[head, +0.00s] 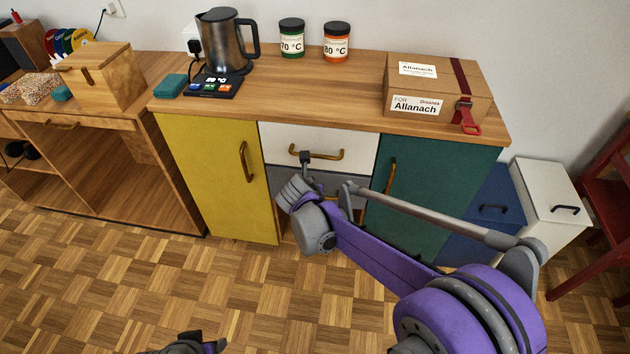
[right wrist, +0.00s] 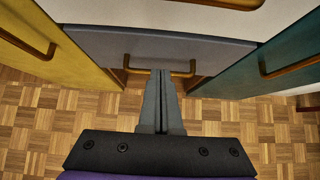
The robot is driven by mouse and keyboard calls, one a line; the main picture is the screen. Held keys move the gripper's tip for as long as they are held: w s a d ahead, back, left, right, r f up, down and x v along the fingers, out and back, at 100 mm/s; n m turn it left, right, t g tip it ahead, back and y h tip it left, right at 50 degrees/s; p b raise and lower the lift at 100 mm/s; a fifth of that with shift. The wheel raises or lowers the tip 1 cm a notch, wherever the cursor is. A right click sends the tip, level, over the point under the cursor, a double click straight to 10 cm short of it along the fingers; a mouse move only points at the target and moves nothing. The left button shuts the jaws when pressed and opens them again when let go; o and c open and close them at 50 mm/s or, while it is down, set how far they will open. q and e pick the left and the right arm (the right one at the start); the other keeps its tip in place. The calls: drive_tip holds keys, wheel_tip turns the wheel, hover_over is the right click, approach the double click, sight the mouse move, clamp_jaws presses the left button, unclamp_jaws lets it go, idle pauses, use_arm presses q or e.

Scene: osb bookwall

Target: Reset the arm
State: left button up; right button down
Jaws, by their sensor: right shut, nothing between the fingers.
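My right arm (head: 385,250) reaches from the lower right toward the middle of the cabinet. In the right wrist view my right gripper (right wrist: 160,74) is shut and empty. Its fingertips overlap the brass handle (right wrist: 130,66) of the grey drawer (right wrist: 95,45); I cannot tell whether they touch it. In the head view the wrist hides part of that drawer and the fingertips are not clear. My left gripper (head: 188,344) shows only in part at the bottom edge, over the floor, and its fingers cannot be made out.
A white drawer (head: 285,136) is above the grey one, between a yellow door (head: 205,170) and a green door (head: 430,180). A kettle (head: 226,42), two jars and a cardboard box (head: 440,88) stand on the countertop. The parquet floor at lower left is clear.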

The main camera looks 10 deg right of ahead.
use_arm(q)
drive_tip(key=shift+w+r+p, duration=0.2)
drive_tip(key=shift+r+p, duration=0.6)
drive_tip(key=shift+r, duration=0.3)
use_arm(e)
drive_tip(key=v, duration=0.6)
drive_tip(key=shift+s+a+r, duration=0.25)
drive_tip(key=shift+a+r, duration=0.05)
drive_tip(key=s+d+f+m+g+y, duration=0.1)
drive_tip(key=s+d+m, duration=0.3)
drive_tip(key=s+m, duration=0.7)
drive_tip(key=s+d+f+m+g+y, duration=0.1)
drive_tip(key=s+d+m+g, duration=0.15)
drive_tip(key=s+m, duration=0.8)
drive_tip(key=s+d+f+m+g+y, duration=0.15)
drive_tip(key=s+d+m, duration=0.25)
drive_tip(key=s+m, duration=0.7)
use_arm(q)
wheel_tip(320, 180, up, 23)
drive_tip(key=w+t+p, duration=0.1)
drive_tip(key=p, duration=1.9)
drive_tip(key=shift+w+r, duration=0.15)
drive_tip(key=shift+w, duration=0.15)
use_arm(e)
wheel_tip(320, 180, up, 23)
drive_tip(key=w+t, duration=0.1)
drive_tip(key=w, duration=0.1)
drive_tip(key=shift+w+t+h, duration=0.2)
drive_tip(key=shift+t+h, duration=0.15)
drive_tip(key=shift+t, duration=0.05)
